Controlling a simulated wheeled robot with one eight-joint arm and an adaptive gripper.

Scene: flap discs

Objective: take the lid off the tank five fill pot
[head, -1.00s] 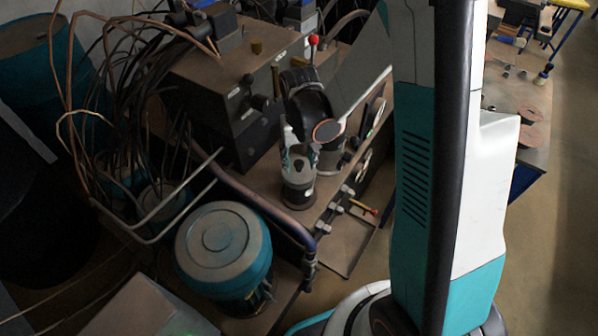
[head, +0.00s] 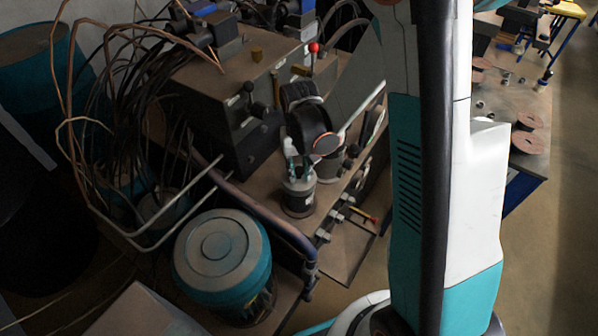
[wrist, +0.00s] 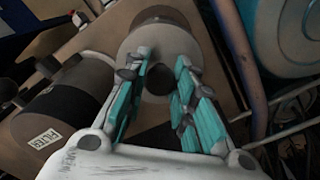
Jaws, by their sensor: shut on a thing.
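The fill pot (head: 298,203) is a small dark cylinder standing on the brown deck of the machine in the head view. Its lid (wrist: 140,42) is a pale grey disc in the wrist view, with a dark round knob (wrist: 159,79) at its middle. My gripper (wrist: 160,76) points down over the lid, its teal-padded fingers on both sides of the knob and shut on it. My gripper also shows above the pot in the head view (head: 297,172). The lid looks to be on the pot, but no gap or contact line can be made out. The fingers hide part of the lid.
A dark cylinder labelled FILTER (wrist: 64,125) lies close beside the pot. A bent pipe rail (head: 265,208) and a large teal drum (head: 222,262) are near the pot. A valve block (head: 235,95) with levers and hoses stands behind.

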